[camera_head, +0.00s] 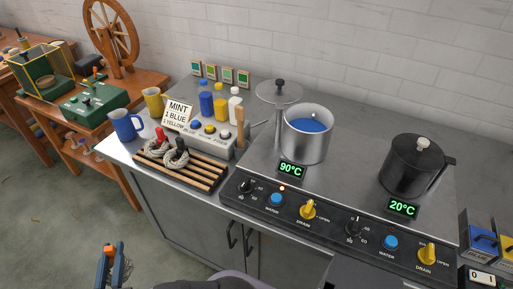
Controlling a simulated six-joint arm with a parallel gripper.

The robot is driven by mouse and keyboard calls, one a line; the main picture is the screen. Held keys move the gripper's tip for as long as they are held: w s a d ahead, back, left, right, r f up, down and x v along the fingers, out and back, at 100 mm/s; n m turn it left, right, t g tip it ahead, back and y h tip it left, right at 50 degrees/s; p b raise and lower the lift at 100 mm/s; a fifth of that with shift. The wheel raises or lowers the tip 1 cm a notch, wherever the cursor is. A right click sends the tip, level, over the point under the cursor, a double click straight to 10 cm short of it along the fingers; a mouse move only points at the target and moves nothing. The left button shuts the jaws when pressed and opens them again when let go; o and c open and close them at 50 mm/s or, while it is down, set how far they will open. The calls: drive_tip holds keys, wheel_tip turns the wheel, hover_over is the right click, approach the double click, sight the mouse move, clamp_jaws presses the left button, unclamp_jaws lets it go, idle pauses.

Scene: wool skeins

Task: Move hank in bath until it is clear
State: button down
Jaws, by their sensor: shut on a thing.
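The dye bath is an open steel pot (306,142) on the left of the stove. Blue liquid (308,125) shows inside it, and its display (291,170) reads 90°C. No hank can be made out in the blue. The pot's lid (279,92) is up on a post behind and to the left. Two pale hanks lie side by side on a slatted wooden rack (194,178): one with a red tag (158,146), one with a dark tag (176,157).
A lidded black pot (414,165) at 20°C stands to the right. Knobs, blue buttons and yellow drain levers (308,210) line the stove front. A mint recipe card (178,113), dye bottles (221,106) and mugs (126,125) are left. A blue-orange object (121,268), unclear, is at the bottom edge.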

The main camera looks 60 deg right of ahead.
drive_tip(key=s+d+r+m+g+h+p, duration=0.15)
drive_tip(key=s+d+r+m+g, duration=0.3)
drive_tip(key=d, duration=0.75)
drive_tip(key=s+d+r+m+g+h+p, duration=0.1)
drive_tip(key=s+d+r+m+g+p, duration=0.15)
drive_tip(key=s+d+r+g, duration=0.65)
drive_tip(key=w+d+r+m+g+h+p, duration=0.1)
drive_tip(key=w+d+r+m+p, duration=0.15)
drive_tip(key=d, duration=1.15)
drive_tip(key=shift+w+d+f+n+t, duration=0.1)
drive_tip(key=shift+w+f+n+t, duration=0.2)
drive_tip(key=shift+w+f+t, duration=0.45)
drive_tip(key=shift+w+d+f+n+t, duration=0.1)
drive_tip(key=shift+w+f+n+t, duration=0.4)
drive_tip(key=shift+f, duration=0.45)
drive_tip(key=shift+w+d+f+n+t, duration=0.15)
drive_tip(key=shift+w+f+t, duration=0.35)
drive_tip(key=shift+w+f, duration=0.3)
drive_tip(key=shift+s+a+f, duration=0.1)
drive_tip(key=shift+f, duration=0.05)
drive_tip(key=shift+f, duration=2)
drive_tip(key=shift+f, duration=0.1)
